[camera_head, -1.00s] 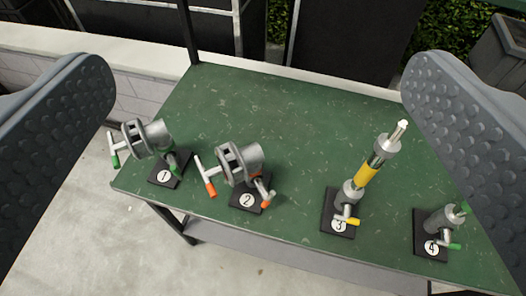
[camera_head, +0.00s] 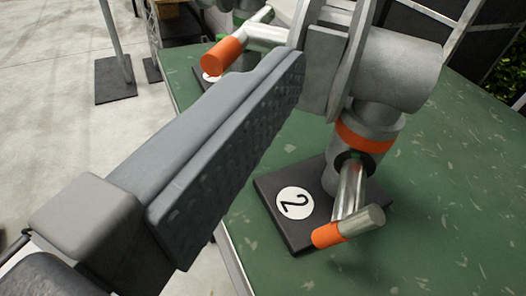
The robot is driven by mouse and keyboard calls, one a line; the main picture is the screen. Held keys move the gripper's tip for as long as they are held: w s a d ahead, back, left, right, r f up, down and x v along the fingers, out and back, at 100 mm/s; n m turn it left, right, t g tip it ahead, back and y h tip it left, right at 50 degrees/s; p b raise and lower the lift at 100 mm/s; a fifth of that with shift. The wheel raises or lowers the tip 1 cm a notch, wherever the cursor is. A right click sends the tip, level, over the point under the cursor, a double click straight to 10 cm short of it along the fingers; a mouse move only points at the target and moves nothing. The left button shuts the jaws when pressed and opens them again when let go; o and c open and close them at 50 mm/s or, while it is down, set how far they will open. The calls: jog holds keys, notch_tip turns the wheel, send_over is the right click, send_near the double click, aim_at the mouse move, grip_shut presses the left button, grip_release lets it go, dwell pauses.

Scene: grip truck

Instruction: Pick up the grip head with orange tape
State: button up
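The grip head with orange tape (camera_head: 402,72) is a grey metal clamp head on a black base (camera_head: 270,208) marked 2, close in front of me. An orange band (camera_head: 362,138) circles its neck, and its lower handle has an orange end (camera_head: 328,235). The other finger is out of view.
The green table (camera_head: 455,215) is bare to the right of the head. Another base with a white label (camera_head: 210,77) is partly hidden behind the orange handle end. A dark stand foot (camera_head: 115,80) is on the concrete floor at upper left.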

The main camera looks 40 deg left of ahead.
notch_tip(320, 180, down, 3)
jog(key=s+a+y, duration=0.1)
jog(key=s, duration=0.1)
jog(key=b, duration=0.1)
send_near(380, 38)
jog(key=w, duration=0.1)
jog(key=w+a, duration=0.1)
jog(key=w+f, duration=0.1)
jog(key=w, duration=0.1)
jog(key=shift+a+f, duration=0.1)
jog(key=shift+a, duration=0.25)
jog(key=shift+r+b+x, duration=0.2)
jog(key=shift+b+x, duration=0.1)
jog(key=shift+x, duration=1.15)
jog(key=shift+r+b+x, duration=0.25)
jog(key=shift+b+x, duration=0.05)
jog(key=shift+x, duration=1.2)
jog(key=shift+s, duration=0.1)
jog(key=c, duration=1.8)
jog(key=shift+r, duration=0.15)
